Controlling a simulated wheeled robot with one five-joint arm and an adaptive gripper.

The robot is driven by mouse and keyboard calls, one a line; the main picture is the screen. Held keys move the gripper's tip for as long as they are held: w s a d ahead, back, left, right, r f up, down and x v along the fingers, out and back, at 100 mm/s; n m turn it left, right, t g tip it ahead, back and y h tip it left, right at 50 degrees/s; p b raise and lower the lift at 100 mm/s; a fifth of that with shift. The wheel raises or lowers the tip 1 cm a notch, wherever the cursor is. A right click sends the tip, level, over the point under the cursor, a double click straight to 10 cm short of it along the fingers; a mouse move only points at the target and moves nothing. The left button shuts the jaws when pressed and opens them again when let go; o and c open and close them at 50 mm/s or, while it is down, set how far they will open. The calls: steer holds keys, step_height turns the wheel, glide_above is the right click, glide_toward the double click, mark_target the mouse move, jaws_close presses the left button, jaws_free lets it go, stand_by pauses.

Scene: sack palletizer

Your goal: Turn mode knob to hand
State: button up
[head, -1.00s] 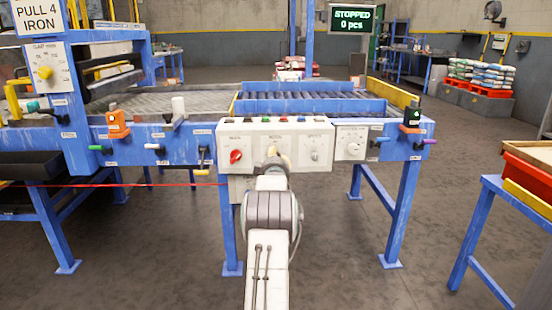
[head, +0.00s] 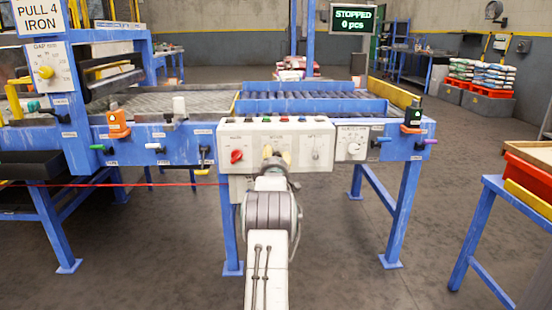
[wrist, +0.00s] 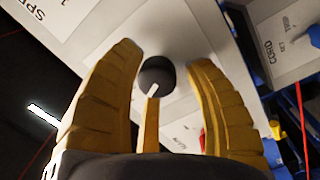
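My gripper (wrist: 166,56) has yellow ribbed fingers spread around a dark round knob (wrist: 157,76) with a white pointer. A gap shows between the fingers and the knob, so the gripper is open. The pointer slants down and slightly left in the wrist view. The knob sits on the pale control panel (head: 300,133). In the head view, my gripper (head: 275,160) is in front of the panel's middle and hides that knob. The knob's own label cannot be read in the wrist view.
A red knob (head: 236,156) is left on the same panel, and a small switch (head: 316,155) is right. A separate box with a white dial (head: 353,148) stands further right. Small buttons line the panel's top. A screen (head: 352,19) reads STOPPED, 0 pcs.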

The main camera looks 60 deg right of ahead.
steer(key=shift+o, duration=0.9)
steer(key=shift+s+f, duration=0.1)
steer(key=v, duration=1.2)
